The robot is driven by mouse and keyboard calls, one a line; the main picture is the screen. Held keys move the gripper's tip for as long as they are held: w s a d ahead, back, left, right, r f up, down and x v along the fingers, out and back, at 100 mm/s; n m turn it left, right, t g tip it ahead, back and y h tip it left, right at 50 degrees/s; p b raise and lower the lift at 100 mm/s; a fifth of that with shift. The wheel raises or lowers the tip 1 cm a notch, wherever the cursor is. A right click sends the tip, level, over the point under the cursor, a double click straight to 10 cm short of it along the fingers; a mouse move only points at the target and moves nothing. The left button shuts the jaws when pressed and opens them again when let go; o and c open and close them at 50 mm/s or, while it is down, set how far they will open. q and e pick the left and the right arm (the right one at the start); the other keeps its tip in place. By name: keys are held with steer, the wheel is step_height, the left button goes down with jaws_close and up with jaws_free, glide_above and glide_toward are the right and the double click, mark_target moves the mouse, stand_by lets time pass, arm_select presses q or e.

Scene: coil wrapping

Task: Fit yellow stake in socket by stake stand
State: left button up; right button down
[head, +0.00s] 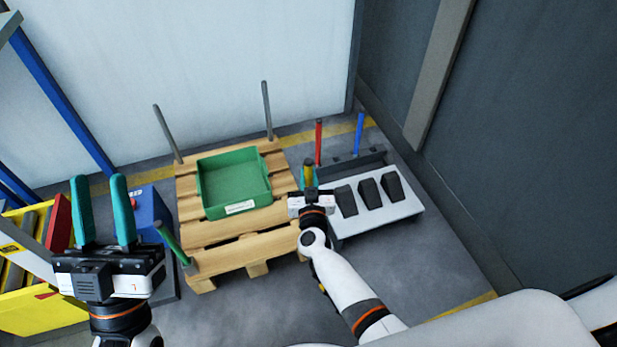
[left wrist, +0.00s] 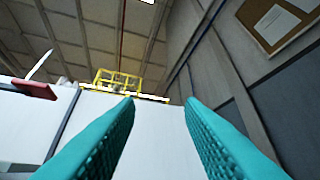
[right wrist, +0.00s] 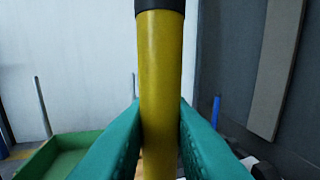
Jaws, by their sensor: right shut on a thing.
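The yellow stake (head: 309,173) is upright in my right gripper (head: 308,186), at the pallet's right edge beside the stake stand (head: 372,160). In the right wrist view the yellow stake (right wrist: 161,80) stands between both teal fingers, with a black band at its top. Its lower end is hidden, and I cannot see the socket there. The stand holds a red stake (head: 319,143) and a blue stake (head: 359,134). A green stake (head: 172,243) stands at the pallet's near left corner. My left gripper (head: 101,182) is open and empty, pointing up.
A green bin (head: 232,208) sits on the wooden pallet (head: 222,232). Grey posts (head: 168,135) (head: 267,110) rise at its back corners. Black wedges (head: 370,193) lie on a light platform (head: 405,208) at right. A blue box (head: 150,212) and yellow rack (head: 35,312) are at left.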

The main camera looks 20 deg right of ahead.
arm_select(q)
steer(key=shift+w, duration=0.1)
arm_select(e)
steer(key=shift+r, duration=0.1)
arm_select(q)
steer(key=shift+w+f+g+y+p, duration=0.3)
steer(key=shift+w+f+g+y, duration=0.1)
steer(key=shift+w+f+g, duration=0.25)
steer(key=shift+d, duration=0.1)
stand_by(0.6)
steer(key=shift+w+f+g, duration=0.6)
steer(key=shift+g, duration=0.05)
stand_by(0.5)
steer(key=shift+w+f+g+y+p, duration=0.3)
steer(key=shift+w+f+g+p, duration=0.1)
steer(key=shift+f+g+p, duration=0.15)
